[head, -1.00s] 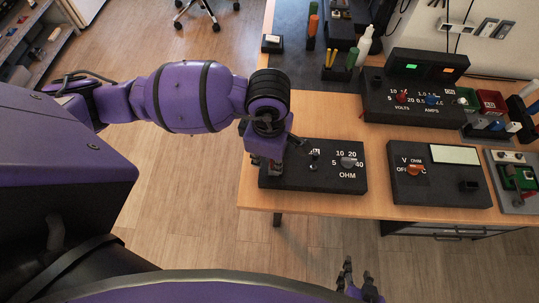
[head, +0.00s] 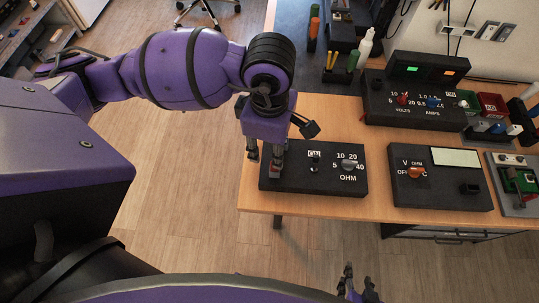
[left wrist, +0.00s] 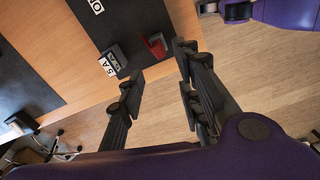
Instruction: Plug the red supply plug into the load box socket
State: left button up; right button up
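The load box (head: 325,180) is a black panel marked OHM on the near left of the bench, with an ON switch and a grey knob. My left gripper (head: 264,160) is over its left end and hides that end. In the left wrist view its fingers (left wrist: 160,70) are apart with nothing between them. A small red piece (left wrist: 156,45) sits just beyond the fingertips, at the edge of the load box (left wrist: 145,18). I cannot tell whether it is the red plug or a socket part. My right gripper (head: 357,284) is low at the bottom, fingers apart, empty.
A black block labelled 5 A (left wrist: 115,58) stands beside the red piece. A meter box (head: 437,180) is right of the load box. The supply box (head: 415,100) with volts and amps knobs stands behind. Bare wood (head: 345,120) lies between them.

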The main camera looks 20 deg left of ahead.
pick_arm(q)
jog(key=shift+r, duration=2.4)
jog(key=o, duration=1.4)
notch_tip(320, 180, up, 9)
jog(key=p, duration=0.4)
pick_arm(e)
jog(key=w+r+t, duration=0.1)
jog(key=w+r, duration=0.5)
jog(key=r, duration=0.1)
jog(key=shift+t, duration=0.4)
